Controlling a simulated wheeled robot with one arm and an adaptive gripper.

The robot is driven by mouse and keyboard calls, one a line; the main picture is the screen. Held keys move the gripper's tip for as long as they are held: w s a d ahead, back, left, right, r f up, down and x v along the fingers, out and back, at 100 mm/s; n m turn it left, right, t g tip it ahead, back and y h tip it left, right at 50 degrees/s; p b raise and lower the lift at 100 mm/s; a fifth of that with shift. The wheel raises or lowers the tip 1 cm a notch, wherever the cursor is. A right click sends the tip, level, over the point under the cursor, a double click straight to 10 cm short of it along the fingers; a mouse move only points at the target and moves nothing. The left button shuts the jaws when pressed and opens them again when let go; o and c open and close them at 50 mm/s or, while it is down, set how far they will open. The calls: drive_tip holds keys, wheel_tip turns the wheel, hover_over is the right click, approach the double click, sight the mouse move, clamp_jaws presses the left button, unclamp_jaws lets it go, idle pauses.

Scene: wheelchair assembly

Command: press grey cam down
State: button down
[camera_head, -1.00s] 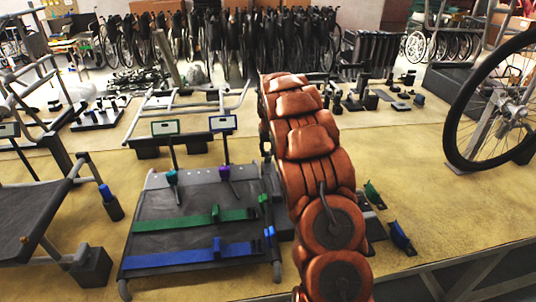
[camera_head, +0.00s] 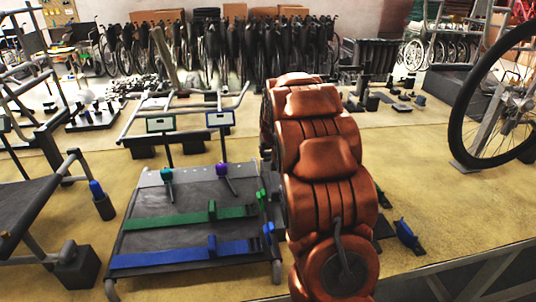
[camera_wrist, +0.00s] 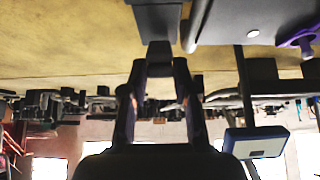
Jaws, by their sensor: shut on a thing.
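My gripper (camera_wrist: 160,68) shows in the wrist view, its two dark fingers on either side of a small dark grey block (camera_wrist: 160,52). The block sits between the fingertips, against a larger dark part (camera_wrist: 157,20) above it in the picture. I cannot tell for sure whether the block is the grey cam. In the camera_head view my orange arm hides my gripper. The dark seat panel (camera_head: 185,195) lies left of the arm, with a teal knob (camera_head: 167,174), a purple knob (camera_head: 222,169), a green strap (camera_head: 190,217) and a blue strap (camera_head: 185,254).
A large wheel (camera_head: 460,120) stands at right. A dark seat frame (camera_head: 35,205) stands at left. White label panels (camera_head: 160,122) rise behind the seat panel. Folded wheelchairs (camera_head: 235,50) line the back. A blue clip (camera_head: 407,235) lies right of my arm. Yellow floor between is partly clear.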

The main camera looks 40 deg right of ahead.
idle(0.4)
drive_tip(key=c, duration=0.9)
unclamp_jaws()
drive_tip(key=shift+s+r, duration=0.1)
drive_tip(key=shift+r, duration=0.05)
drive_tip(key=v, duration=1.1)
drive_tip(key=shift+s+a+r, duration=0.15)
drive_tip(key=shift+s+r, duration=0.1)
